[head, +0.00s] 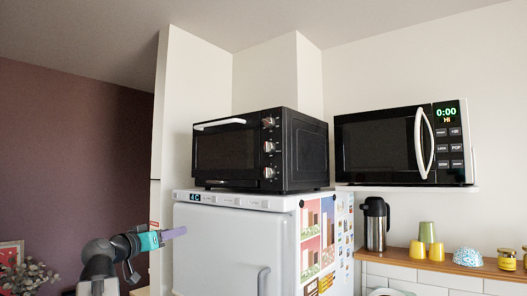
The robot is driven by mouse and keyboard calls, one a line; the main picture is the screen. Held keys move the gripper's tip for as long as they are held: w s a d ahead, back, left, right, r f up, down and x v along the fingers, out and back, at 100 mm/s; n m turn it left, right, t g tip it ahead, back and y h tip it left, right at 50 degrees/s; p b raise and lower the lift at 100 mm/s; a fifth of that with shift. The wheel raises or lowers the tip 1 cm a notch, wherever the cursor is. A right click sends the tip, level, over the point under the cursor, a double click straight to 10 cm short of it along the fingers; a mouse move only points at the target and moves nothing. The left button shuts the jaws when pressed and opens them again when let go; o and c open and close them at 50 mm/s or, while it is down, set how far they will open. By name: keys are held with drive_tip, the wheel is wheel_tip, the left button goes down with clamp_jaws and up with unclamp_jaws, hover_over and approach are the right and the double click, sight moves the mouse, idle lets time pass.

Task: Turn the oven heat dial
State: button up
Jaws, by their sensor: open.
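A black countertop oven (232,150) stands on top of the white fridge, its front facing left of centre. Three silver dials run down the right side of its front: an upper dial (268,122), a middle dial (268,147) and a lower dial (268,172). Their labels are too small to read, so I cannot tell which one sets the heat. My gripper (177,233), with teal and purple parts, is open and seen from the side. It is at the lower left, in front of the fridge, below and left of the dials, touching none of them.
The white fridge (225,240) fills the space under the oven; its handle (263,281) sticks out. A microwave (400,145) sits on a shelf to the right. A flask (375,224) and cups (427,232) stand on the wooden counter. Room in front of the oven looks clear.

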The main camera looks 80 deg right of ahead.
drive_tip(key=s+a+r+m+g+h, duration=0.1)
drive_tip(key=s+r+m+g, duration=0.1)
drive_tip(key=s+r, duration=0.5)
drive_tip(key=s+a+r+m+g, duration=0.15)
drive_tip(key=s+r, duration=0.35)
drive_tip(key=r, duration=0.5)
drive_tip(key=m+g+p, duration=0.1)
drive_tip(key=m+g, duration=0.3)
drive_tip(key=g, duration=0.1)
approach(266, 123)
drive_tip(key=v, duration=0.5)
drive_tip(key=shift+w+d, duration=0.1)
drive_tip(key=shift+w, duration=0.05)
drive_tip(key=shift+b+x, duration=1.2)
drive_tip(key=shift+x, duration=5.75)
drive_tip(key=shift+f, duration=0.1)
drive_tip(key=shift+c, duration=0.4)
